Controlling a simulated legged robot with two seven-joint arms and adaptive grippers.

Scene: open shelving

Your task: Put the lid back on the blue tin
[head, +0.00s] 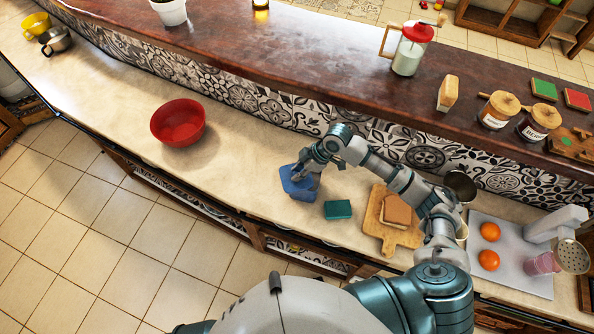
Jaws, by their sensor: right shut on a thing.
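A blue object (294,187) with angular edges is on the pale counter near the middle of the head view. It is the only blue thing there that could be the tin or its lid. My right gripper (309,178) comes down on it from the right and is shut on it. The gripper covers part of it, so I cannot tell tin from lid or whether the two are apart. I also cannot tell whether it is raised off the counter. My left gripper is not in view.
A teal block (338,210) lies close to the right of the blue object. A red bowl (178,123) stands to the left, with clear counter between. A cutting board (391,238) with bread-like slices lies to the right. The tiled raised ledge (244,98) runs behind.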

